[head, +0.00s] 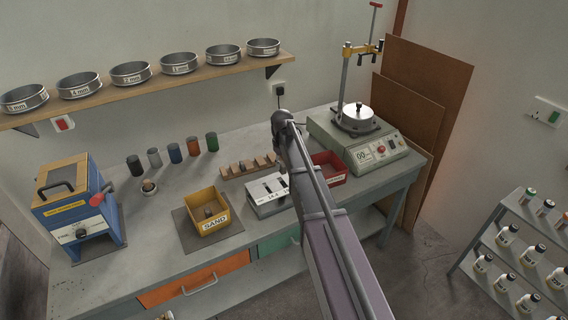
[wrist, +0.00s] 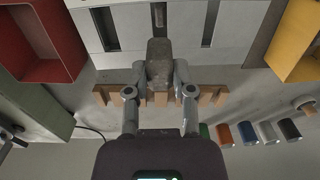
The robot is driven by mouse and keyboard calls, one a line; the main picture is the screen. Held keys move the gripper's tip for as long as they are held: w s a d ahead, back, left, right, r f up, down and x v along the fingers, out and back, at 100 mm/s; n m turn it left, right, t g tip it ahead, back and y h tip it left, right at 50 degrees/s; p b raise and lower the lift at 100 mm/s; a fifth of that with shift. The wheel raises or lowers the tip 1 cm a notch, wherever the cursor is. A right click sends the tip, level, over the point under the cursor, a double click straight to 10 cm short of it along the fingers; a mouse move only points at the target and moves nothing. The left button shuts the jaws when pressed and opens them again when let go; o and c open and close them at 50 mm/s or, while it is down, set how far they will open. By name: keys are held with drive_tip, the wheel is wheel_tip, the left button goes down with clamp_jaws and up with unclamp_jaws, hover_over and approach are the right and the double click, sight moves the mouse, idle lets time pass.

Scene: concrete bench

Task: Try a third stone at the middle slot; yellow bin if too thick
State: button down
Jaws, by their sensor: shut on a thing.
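My gripper (wrist: 159,72) is shut on a grey-brown stone (wrist: 158,58), which stands out beyond the fingertips in the wrist view. The slot gauge (wrist: 125,30) is a pale block with dark slots. The stone's tip lines up with the middle slot (wrist: 158,14) and overlaps the gauge's edge in that view; I cannot tell if they touch. In the head view the gauge (head: 262,206) is partly behind my arm, which hides the fingers and stone. The yellow bin (head: 213,227), labelled SAND, stands left of the gauge with a stone (head: 209,211) inside.
A red bin (head: 331,181) stands right of the gauge. A wooden rack (head: 238,171) lies behind it. Several coloured cylinders (head: 193,146) and a small cup (head: 149,188) stand further left. A sieve shaker (head: 366,149) is at the right and a blue machine (head: 80,205) at the left.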

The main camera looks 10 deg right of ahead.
sight(282, 173)
drive_tip(key=shift+f+b, duration=1.85)
drive_tip(key=shift+f, duration=0.15)
drive_tip(key=shift+s+f+b, duration=0.1)
drive_tip(key=shift+f+b, duration=0.65)
drive_tip(key=shift+f, duration=0.05)
idle(1.1)
drive_tip(key=shift+r, duration=0.2)
idle(0.3)
drive_tip(key=shift+r+p, duration=3.35)
drive_tip(key=shift+p, duration=0.2)
